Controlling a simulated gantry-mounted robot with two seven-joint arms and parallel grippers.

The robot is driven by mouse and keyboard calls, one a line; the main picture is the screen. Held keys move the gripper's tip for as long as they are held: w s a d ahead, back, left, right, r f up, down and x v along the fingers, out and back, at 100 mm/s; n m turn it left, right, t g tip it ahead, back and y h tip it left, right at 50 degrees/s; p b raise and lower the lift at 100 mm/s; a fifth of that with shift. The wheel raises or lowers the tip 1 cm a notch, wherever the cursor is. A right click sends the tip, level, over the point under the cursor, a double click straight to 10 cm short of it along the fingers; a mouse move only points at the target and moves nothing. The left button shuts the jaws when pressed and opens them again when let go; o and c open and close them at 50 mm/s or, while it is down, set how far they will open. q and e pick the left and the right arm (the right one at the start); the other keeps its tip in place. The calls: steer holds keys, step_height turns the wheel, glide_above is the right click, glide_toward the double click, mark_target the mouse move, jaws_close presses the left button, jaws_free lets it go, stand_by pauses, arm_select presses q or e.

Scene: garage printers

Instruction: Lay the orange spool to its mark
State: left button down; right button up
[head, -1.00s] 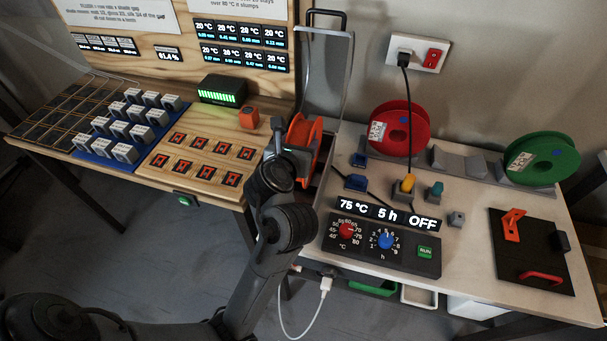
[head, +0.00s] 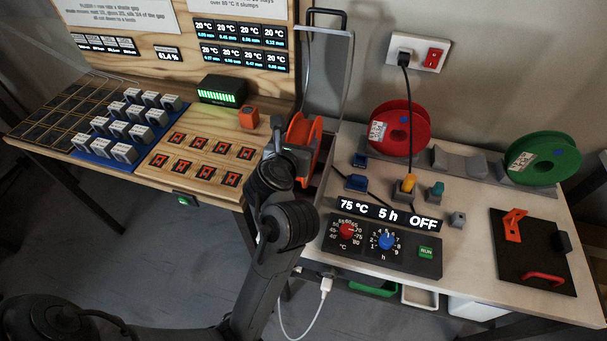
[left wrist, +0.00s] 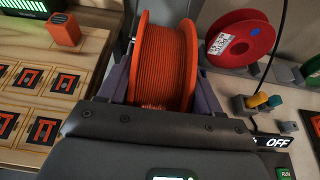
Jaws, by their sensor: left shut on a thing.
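The orange spool (head: 301,132) stands upright on its rim by the open lidded box at the gap between the two benches. My left gripper (head: 291,160) reaches it from the front and partly hides it. In the left wrist view the orange spool (left wrist: 166,62) fills the space between the two dark fingers of my left gripper (left wrist: 160,88), which are shut on its flanges. The spool's underside is hidden, so I cannot tell whether it touches anything below. I cannot make out which mark belongs to it. My right gripper is out of view.
The box's raised grey lid (head: 325,75) stands behind the spool. A red spool (head: 399,128) and a green spool (head: 540,159) stand on cradles, with an empty cradle (head: 458,162) between them. A small orange block (head: 249,117) sits left. A dial panel (head: 382,250) stands at the front.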

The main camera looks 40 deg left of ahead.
arm_select(q)
steer(key=shift+d, duration=0.1)
stand_by(0.4)
steer(key=shift+f+b, duration=0.1)
steer(key=shift+b, duration=0.25)
steer(key=shift+c, duration=2.4)
jaws_free()
steer(key=o, duration=0.4)
steer(key=shift+w, duration=0.1)
steer(key=shift+c, duration=0.2)
steer(key=shift+f, duration=0.15)
